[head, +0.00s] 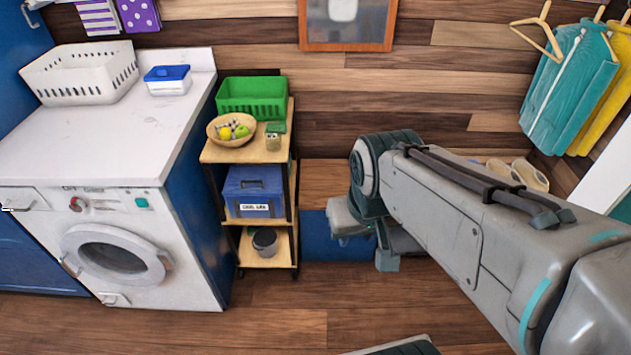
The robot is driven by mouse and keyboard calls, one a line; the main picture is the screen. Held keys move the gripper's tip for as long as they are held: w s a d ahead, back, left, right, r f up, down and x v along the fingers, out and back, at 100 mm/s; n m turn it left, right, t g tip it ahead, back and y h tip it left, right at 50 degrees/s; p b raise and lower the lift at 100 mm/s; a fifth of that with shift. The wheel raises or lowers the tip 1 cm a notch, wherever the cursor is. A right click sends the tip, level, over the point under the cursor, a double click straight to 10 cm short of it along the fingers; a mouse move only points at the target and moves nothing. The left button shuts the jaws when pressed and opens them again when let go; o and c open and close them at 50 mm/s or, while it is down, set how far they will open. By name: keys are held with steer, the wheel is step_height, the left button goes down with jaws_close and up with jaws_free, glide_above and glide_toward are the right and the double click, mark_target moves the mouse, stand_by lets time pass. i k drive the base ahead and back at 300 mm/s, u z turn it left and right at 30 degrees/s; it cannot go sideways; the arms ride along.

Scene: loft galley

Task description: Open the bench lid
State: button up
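The bench stands against the plank wall, right of the shelf cart. Its wooden lid (324,183) seems to lie flat and closed over the blue front (318,247). My arm covers most of the bench, so the lid's right part and any handle are hidden. My gripper (387,262) is low in front of the bench, partly behind my own arm links. Its fingers are not clear enough to show whether they are open or whether they touch the bench.
A wheeled cart (268,155) with a green basket (252,97), fruit bowl (217,138) and blue toolbox (250,187) stands close left of the bench. A washing machine (190,262) is further left. Shoes (530,175) and hanging jackets (568,85) are at right. The front floor is mostly clear.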

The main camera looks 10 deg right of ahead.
mark_target(321, 180)
steer(key=z, duration=0.25)
steer(key=i, duration=0.85)
steer(key=z, duration=0.65)
